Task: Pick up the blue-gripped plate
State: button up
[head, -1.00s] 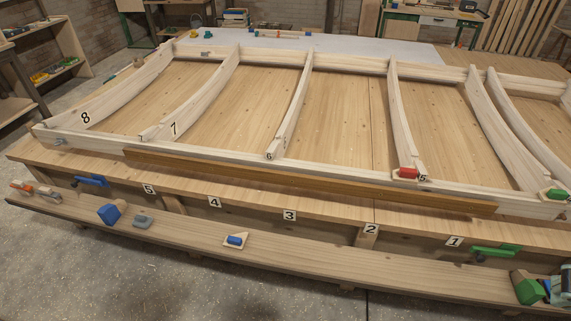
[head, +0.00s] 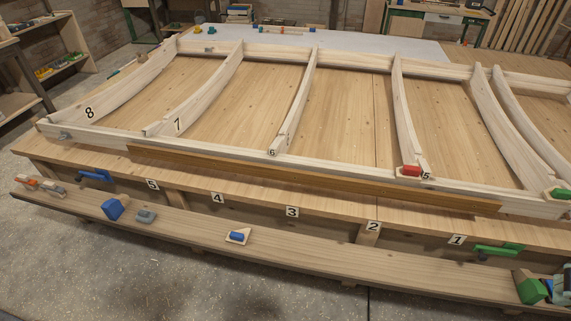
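The blue-gripped plate (head: 237,237) is a small pale wooden plate with a blue grip on top. In the head view it lies flat on the long front shelf board, a little left of the middle, below the labels 3 and 4. Nothing touches it and bare board surrounds it. My gripper is not in view.
A blue block (head: 113,209) and a grey block (head: 146,215) sit left of the plate on the shelf board (head: 380,269). Blue (head: 95,175) and green (head: 497,250) clamps are at the bench edge. A green-ended block (head: 531,290) stands at right. The ribbed wooden frame (head: 330,175) lies behind.

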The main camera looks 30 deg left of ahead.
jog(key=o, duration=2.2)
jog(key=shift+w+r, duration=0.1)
